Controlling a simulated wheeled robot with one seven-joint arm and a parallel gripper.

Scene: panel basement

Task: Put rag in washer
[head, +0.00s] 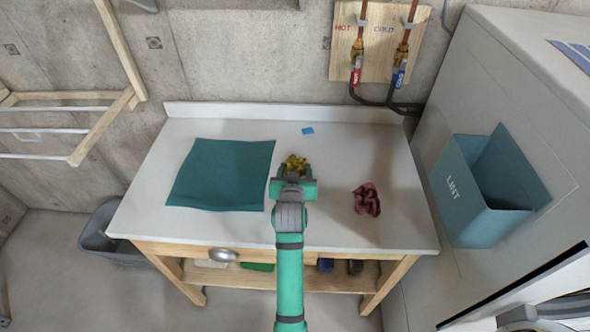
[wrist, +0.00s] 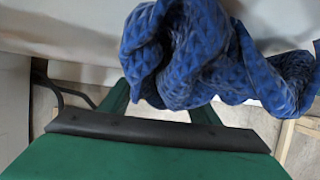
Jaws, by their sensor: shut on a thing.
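My gripper (head: 294,182) is over the worktable and shut on a crumpled rag. The held rag looks yellow in the head view (head: 296,163) and blue and quilted in the wrist view (wrist: 180,55). In the wrist view it bulges out past the fingertips, partly hiding them. A second crumpled cloth (head: 367,198), dark red, lies on the tabletop right of my gripper. A large white appliance (head: 520,85) stands at the right; I cannot tell if it is the washer. Part of a rounded door or rim (head: 560,312) shows at the bottom right corner, mostly cut off.
A white-topped wooden table (head: 240,232) holds a flat teal cloth (head: 222,175) and a small blue piece (head: 307,131). A blue lint bin (head: 463,195) hangs on the appliance's side. A grey tub (head: 115,245) stands left. A drying rack (head: 72,158) is at the wall.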

